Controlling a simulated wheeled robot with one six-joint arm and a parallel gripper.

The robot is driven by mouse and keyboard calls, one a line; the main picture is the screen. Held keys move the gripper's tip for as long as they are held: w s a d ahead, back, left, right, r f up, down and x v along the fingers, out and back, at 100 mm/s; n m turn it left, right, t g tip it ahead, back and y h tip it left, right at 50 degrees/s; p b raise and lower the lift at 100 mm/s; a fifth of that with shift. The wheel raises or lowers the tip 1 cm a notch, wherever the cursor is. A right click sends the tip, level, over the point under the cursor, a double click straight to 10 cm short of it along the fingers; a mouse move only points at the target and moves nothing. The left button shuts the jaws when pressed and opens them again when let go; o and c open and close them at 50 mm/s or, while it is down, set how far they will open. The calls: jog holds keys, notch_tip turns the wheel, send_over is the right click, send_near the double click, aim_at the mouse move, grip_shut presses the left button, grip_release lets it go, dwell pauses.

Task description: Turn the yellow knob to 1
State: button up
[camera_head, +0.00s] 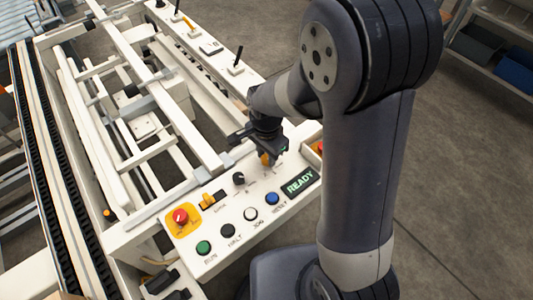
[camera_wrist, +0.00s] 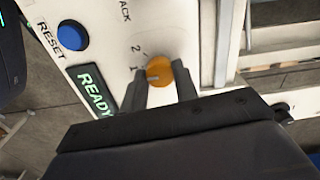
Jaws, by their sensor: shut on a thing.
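The yellow knob (camera_head: 266,159) sits on the white control panel (camera_head: 222,245), above the READY display. In the wrist view the knob (camera_wrist: 160,70) lies between the two fingers of my gripper (camera_wrist: 160,76), which is shut on it. The marks 1 and 2 show on the panel beside the knob. A small pale line on the knob lies on the side toward the 1, but I cannot tell its exact setting. In the head view my gripper (camera_head: 267,148) reaches down to the knob and partly hides it.
The panel also bears a READY display (camera_head: 299,182), a blue button (camera_head: 272,198), a black knob (camera_head: 239,178), a yellow switch (camera_head: 208,199) and a red emergency stop (camera_head: 180,216). Another red button (camera_head: 320,147) shows at the right end. White frame rails (camera_head: 150,150) stand behind.

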aim_at(266, 158)
jog(key=o, duration=1)
jog(key=shift+c, duration=0.2)
jog(key=shift+r, duration=0.1)
notch_tip(266, 158, up, 11)
jog(key=p, duration=0.1)
jog(key=shift+f, duration=0.2)
notch_tip(266, 158, down, 11)
jog(key=shift+r+b, duration=0.1)
jog(key=shift+b, duration=0.4)
